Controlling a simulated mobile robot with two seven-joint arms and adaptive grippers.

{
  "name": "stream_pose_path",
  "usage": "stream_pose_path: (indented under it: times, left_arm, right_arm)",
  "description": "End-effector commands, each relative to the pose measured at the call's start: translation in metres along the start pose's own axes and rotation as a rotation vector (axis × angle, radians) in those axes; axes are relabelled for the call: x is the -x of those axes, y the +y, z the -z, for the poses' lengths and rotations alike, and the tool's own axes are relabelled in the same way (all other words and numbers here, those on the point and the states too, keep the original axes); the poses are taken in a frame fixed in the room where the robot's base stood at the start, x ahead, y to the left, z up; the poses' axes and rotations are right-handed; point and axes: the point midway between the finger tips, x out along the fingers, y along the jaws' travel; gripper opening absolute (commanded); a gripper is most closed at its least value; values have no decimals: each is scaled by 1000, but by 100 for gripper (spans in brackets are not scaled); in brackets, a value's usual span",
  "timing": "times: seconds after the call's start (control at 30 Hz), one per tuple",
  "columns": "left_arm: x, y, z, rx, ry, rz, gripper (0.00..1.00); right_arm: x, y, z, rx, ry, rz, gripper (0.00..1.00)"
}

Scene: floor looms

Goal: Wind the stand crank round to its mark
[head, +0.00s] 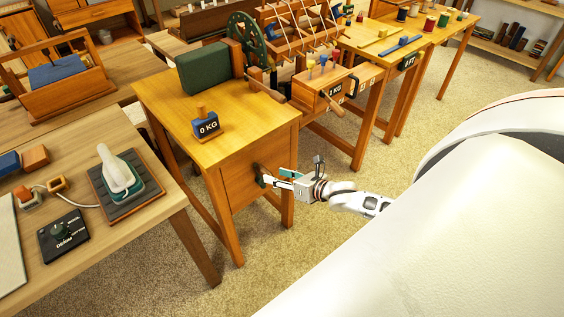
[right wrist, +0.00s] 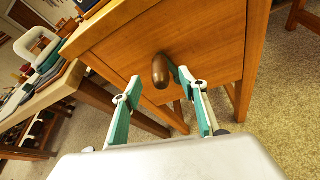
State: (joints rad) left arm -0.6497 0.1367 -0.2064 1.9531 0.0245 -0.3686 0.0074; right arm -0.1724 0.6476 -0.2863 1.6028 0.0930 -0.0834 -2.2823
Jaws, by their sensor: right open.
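The wooden stand (head: 245,178) has a front panel with a crank on it. The crank's dark brown wooden handle (right wrist: 161,72) sticks out toward my right wrist camera. In the head view the crank is small and mostly hidden by the gripper tips. My right gripper (head: 272,181) is at the panel, its fingers pointing at it. In the right wrist view its two teal-padded fingers (right wrist: 158,82) are spread, one on each side of the handle, with no grip on it. I cannot make out the mark. My left gripper is not in view.
A 0 KG weight (head: 206,127) stands on the stand's top. A bench (head: 180,228) with an iron (head: 118,172) and a dial box (head: 63,234) is at the left. A loom with a green wheel (head: 247,42) stands behind. Carpet (head: 330,240) is open in front.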

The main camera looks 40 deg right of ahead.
Motion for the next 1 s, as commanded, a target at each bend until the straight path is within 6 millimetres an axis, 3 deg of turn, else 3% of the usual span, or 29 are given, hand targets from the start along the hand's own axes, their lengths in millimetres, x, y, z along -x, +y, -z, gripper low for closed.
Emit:
stream_pose_path:
  times: [0.4, 0.87, 0.9, 1.0]
  left_arm:
    - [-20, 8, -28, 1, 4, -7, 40]
    - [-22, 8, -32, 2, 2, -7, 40]
    - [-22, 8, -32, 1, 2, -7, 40]
    - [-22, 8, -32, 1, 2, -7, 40]
  right_arm:
    - [-50, 0, 3, -2, 0, -1, 43]
    - [-58, 1, 0, -2, 1, -1, 43]
    - [-58, 1, 0, -2, 1, -1, 40]
    - [-58, 1, 1, -2, 1, -1, 14]
